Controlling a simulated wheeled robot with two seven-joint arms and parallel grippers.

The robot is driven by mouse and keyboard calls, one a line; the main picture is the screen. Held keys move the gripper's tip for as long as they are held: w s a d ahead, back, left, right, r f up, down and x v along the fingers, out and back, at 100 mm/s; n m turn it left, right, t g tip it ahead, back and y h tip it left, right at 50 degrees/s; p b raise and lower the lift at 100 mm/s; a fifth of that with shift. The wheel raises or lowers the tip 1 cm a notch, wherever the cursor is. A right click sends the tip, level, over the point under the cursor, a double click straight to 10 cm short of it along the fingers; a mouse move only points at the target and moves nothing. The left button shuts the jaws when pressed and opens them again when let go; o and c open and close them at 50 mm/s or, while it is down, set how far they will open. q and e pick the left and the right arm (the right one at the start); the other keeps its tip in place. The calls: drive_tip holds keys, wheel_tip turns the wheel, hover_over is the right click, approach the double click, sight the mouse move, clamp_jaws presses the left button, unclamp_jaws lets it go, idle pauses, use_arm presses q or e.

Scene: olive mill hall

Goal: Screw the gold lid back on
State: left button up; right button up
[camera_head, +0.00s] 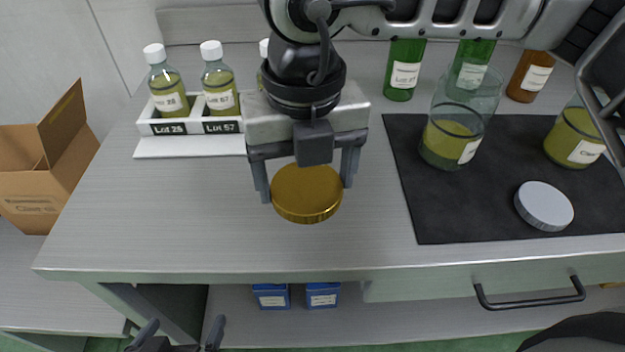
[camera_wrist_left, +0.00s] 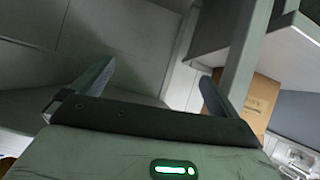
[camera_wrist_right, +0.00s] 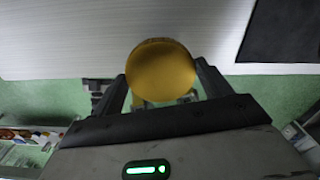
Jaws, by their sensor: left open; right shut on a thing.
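The gold lid (camera_head: 306,194) is held flat in my right gripper (camera_head: 305,188), which is shut on its sides. It appears above the bare table left of the dark mat, and also shows between the fingers in the right wrist view (camera_wrist_right: 160,72). A glass jar (camera_head: 455,130) with yellow-green contents stands upright and open on the mat. A second jar (camera_head: 574,138) stands at the right; its top is hidden by my arm. A silver-white lid (camera_head: 543,205) lies on the mat in front of them. My left gripper (camera_head: 184,330) is open and empty, low before the table.
The dark mat (camera_head: 425,218) covers the table's right side. Green bottles (camera_head: 403,70) and a brown bottle (camera_head: 529,76) stand behind it. A white rack (camera_head: 190,124) holds small labelled bottles at back left. A cardboard box (camera_head: 50,165) sits left of the table. The front-left tabletop is clear.

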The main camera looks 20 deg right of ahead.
drive_tip(key=s+a+r+b, duration=0.1)
drive_tip(key=s+a+r, duration=0.3)
drive_tip(key=s, duration=0.4)
drive_tip(key=shift+s+a+r, duration=0.3)
drive_tip(key=shift+a+r, duration=0.1)
drive_tip(key=shift+r, duration=0.1)
drive_tip(key=shift+w, duration=0.1)
